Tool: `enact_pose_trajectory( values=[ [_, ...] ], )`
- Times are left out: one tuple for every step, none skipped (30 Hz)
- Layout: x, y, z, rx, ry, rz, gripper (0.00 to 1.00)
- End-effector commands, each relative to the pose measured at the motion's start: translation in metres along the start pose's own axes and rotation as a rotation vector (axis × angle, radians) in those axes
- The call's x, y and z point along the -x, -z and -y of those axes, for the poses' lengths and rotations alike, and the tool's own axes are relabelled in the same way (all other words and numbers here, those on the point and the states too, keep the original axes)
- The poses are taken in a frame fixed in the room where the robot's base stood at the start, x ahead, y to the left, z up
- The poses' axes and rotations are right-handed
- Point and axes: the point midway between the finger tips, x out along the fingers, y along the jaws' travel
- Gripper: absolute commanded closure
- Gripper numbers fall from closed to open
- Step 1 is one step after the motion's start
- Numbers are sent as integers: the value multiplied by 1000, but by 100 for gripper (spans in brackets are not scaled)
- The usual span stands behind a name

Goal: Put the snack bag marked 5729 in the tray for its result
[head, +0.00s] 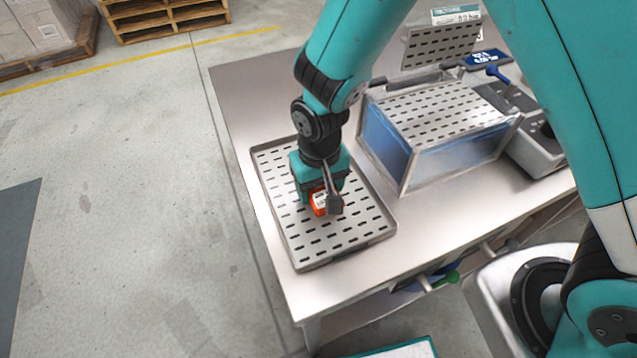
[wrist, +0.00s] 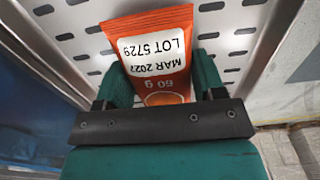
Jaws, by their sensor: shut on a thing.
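An orange snack bag (wrist: 148,22) with a white label reading LOT 5729, MAR 2027 shows in the wrist view, and 60 g is printed on the orange. It also shows in the head view (head: 319,202). My gripper (wrist: 158,92) is shut on the bag, with one teal finger on each side; in the head view my gripper (head: 322,198) is over a perforated metal tray (head: 345,245). The bag is above or touching the tray floor; I cannot tell which. No other bag shows in this tray. My gripper hides part of the bag.
A clear-sided blue tank (head: 385,140) with a perforated top (head: 440,112) stands right of the tray on the metal table (head: 240,90). Behind it are a raised perforated panel (head: 440,45) and a blue-handled tool (head: 497,73). A grey device (head: 535,145) stands at the right.

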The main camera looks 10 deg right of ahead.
Motion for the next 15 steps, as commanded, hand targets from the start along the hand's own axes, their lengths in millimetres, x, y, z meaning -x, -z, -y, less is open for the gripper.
enact_pose_trajectory(
  values=[
    [0, 0, 0, 0, 0, -1, 61],
    [0, 0, 0, 0, 0, -1, 61],
    [0, 0, 0, 0, 0, -1, 61],
    [0, 0, 0, 0, 0, -1, 61],
    [0, 0, 0, 0, 0, -1, 61],
    [0, 0, 0, 0, 0, 0, 61],
    [-1, 0, 0, 0, 0, 0, 61],
    [-3, 0, 0, 0, 0, 0, 61],
    [-4, 0, 0, 0, 0, 0, 61],
    [-3, 0, 0, 0, 0, 0, 32],
    [-3, 0, 0, 0, 0, 0, 26],
    [-3, 0, 0, 0, 0, 0, 16],
    [-3, 0, 0, 0, 0, 0, 12],
    [-3, 0, 0, 0, 0, 0, 12],
    [-3, 0, 0, 0, 0, 0, 12]
  ],
)
